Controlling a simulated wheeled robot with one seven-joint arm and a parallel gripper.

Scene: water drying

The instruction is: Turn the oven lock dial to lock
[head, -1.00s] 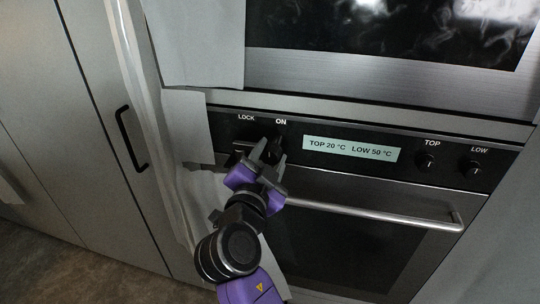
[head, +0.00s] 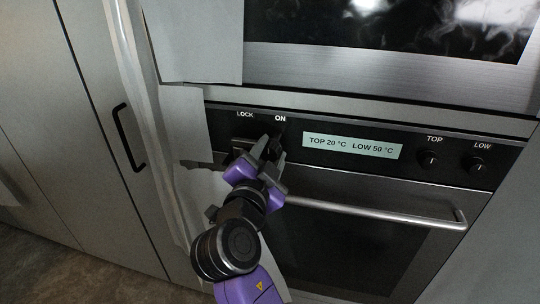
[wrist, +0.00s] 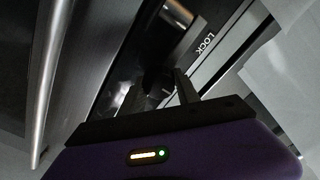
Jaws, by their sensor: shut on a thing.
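The oven lock dial (head: 276,138) is a dark knob on the black control panel, below the LOCK and ON labels. My gripper (head: 266,150) is at the dial and mostly covers it in the head view. Its fingers are shut on the dial, one on each side. In the wrist view the fingers (wrist: 158,94) reach to a dark, shiny shape beside the LOCK label (wrist: 206,43). The dial's pointer is hidden, so I cannot tell which label it faces.
A display (head: 352,146) reads TOP 20 °C, LOW 50 °C. TOP (head: 428,158) and LOW (head: 474,164) knobs are to the right. The oven door handle (head: 375,211) runs below the panel. A grey panel (head: 186,120) stands close on the left.

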